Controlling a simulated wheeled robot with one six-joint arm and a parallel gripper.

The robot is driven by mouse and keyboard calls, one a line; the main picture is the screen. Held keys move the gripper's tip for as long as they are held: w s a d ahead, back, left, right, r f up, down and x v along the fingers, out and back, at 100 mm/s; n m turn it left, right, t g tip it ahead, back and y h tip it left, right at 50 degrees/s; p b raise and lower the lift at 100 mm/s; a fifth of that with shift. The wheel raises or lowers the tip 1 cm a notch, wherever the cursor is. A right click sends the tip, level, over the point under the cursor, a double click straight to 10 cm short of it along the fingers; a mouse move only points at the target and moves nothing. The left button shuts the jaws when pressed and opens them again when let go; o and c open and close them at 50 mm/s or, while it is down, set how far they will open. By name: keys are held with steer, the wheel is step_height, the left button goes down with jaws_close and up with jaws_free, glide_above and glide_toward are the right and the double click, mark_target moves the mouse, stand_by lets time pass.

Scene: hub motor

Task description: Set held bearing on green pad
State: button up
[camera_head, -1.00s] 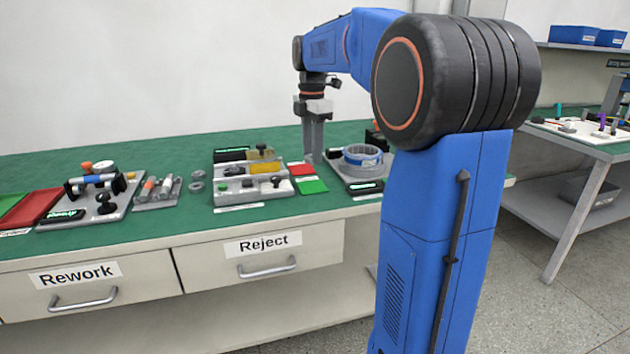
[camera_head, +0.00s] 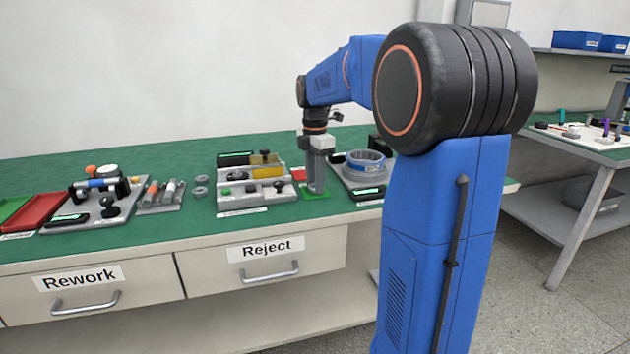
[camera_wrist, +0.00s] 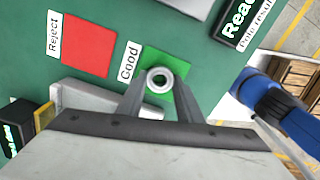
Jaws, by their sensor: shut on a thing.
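The bearing (camera_wrist: 160,80) is a small grey ring in the wrist view, between my fingertips and over the green pad. My gripper (camera_wrist: 160,88) is shut on the bearing. The green pad (camera_wrist: 188,103) lies beside the "Good" label; it also shows in the head view (camera_head: 316,195). In the head view my gripper (camera_head: 316,190) points straight down with its fingertips at the pad. The bearing is too small to make out there. I cannot tell whether the bearing touches the pad.
A red pad (camera_wrist: 85,45) labelled "Reject" lies beside the green one. A grey fixture block (camera_head: 250,190) stands left of my gripper, and a stand with a blue ring (camera_head: 366,161) stands right. Two loose grey rings (camera_head: 200,191) lie farther left.

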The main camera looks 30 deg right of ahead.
steer(key=o, duration=1)
steer(key=shift+o, duration=0.2)
step_height(320, 180, up, 12)
steer(key=s+a+f+m+t, duration=0.1)
steer(key=s+a+f+m, duration=0.4)
steer(key=s, duration=0.5)
steer(key=s+a+f+m+t, duration=0.2)
steer(key=s+a+f+m, duration=0.3)
steer(key=s+f, duration=0.3)
steer(key=s+a+f+m+t, duration=0.1)
steer(key=s+a+f+m, duration=0.4)
steer(key=s, duration=0.7)
step_height(320, 180, down, 2)
steer(key=m, duration=0.2)
steer(key=shift+a+m+t, duration=0.3)
steer(key=shift+a+t, duration=0.1)
steer(key=shift+s, duration=0.1)
